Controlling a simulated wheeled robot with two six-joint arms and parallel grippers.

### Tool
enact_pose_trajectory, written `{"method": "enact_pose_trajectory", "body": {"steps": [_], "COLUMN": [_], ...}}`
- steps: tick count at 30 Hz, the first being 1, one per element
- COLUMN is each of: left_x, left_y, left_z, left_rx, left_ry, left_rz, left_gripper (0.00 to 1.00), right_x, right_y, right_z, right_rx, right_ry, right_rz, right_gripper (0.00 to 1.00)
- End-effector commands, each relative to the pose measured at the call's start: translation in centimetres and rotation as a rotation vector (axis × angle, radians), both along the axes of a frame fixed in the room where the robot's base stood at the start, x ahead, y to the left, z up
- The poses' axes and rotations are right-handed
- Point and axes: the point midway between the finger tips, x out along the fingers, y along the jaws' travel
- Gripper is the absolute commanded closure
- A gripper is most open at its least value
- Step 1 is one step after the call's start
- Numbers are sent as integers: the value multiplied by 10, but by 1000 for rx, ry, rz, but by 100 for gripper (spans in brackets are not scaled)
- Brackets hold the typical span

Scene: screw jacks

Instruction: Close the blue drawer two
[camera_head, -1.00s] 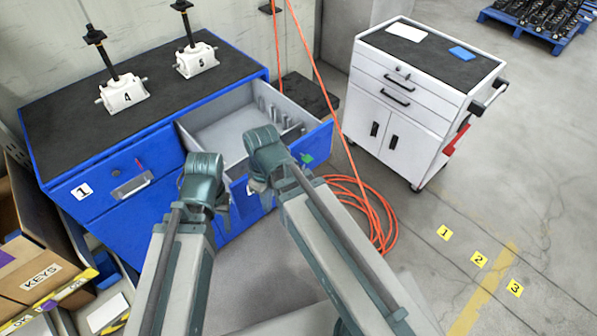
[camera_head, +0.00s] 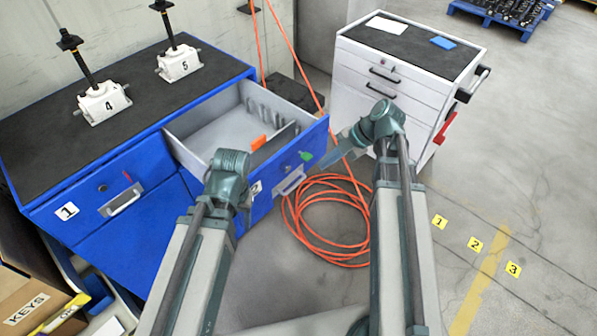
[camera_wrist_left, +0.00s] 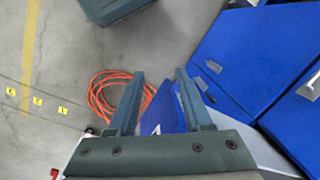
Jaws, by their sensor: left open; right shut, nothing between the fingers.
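The blue drawer two (camera_head: 278,178) is pulled out of the blue cabinet's right half, its grey inside showing. Its front has a silver handle, a "2" label partly hidden by my left wrist, and a green mark. My left gripper is at the drawer front's left part in the head view, its fingers mostly hidden by the wrist. In the left wrist view the left gripper (camera_wrist_left: 160,76) is open, with part of the blue drawer front (camera_wrist_left: 168,116) low between its fingers. My right gripper (camera_head: 345,137) is shut and empty, just right of the drawer's right end.
The cabinet's closed drawer one (camera_head: 110,200) is on the left. Two screw jacks, "4" (camera_head: 103,103) and "5" (camera_head: 179,63), stand on the black top. Orange hose (camera_head: 335,250) lies coiled on the floor. A white tool cart (camera_head: 400,85) stands behind right; floor to the right is open.

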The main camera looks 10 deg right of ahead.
Motion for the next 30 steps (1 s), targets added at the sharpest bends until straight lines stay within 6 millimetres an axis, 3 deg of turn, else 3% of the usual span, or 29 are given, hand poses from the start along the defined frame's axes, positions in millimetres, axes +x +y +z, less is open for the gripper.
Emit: {"method": "enact_pose_trajectory", "body": {"steps": [8,25,30], "left_x": [0,0,0], "left_y": [0,0,0], "left_z": [-13,-88,-80], "left_rx": [0,0,0], "left_ry": [0,0,0], "left_rz": [0,0,0], "left_gripper": [50,50,50], "right_x": [2,16,39], "right_y": [7,60,74], "right_z": [-13,-89,-80], "right_rx": [0,-2,-1], "right_ry": [-2,0,-1], "right_rz": [5,3,3], "right_gripper": [100,100,100]}}
